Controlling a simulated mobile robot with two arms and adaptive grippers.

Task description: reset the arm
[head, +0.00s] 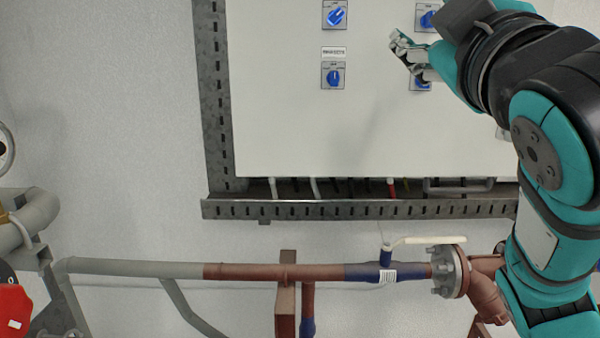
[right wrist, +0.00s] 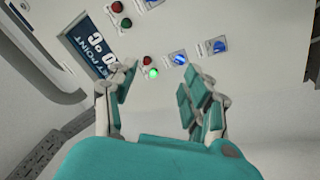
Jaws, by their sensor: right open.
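My right arm (head: 540,150) comes in from the right in the head view. Its gripper (head: 408,57) is in front of the right part of a pale control cabinet (head: 285,120), near its blue rotary switches. In the right wrist view the gripper (right wrist: 155,95) has its two fingers apart with nothing between them. Beyond the fingers are a lit green lamp (right wrist: 152,73), blue switches (right wrist: 178,59) and a display (right wrist: 90,42) on the panel. Whether the fingers touch the panel cannot be told. My left gripper is in neither view.
A slotted metal rail (head: 350,208) runs below the cabinet. Under it a pipe (head: 250,271) crosses the wall, with a pale-handled valve (head: 386,257) and a bolted flange (head: 447,270). A red object (head: 14,308) is at the lower left.

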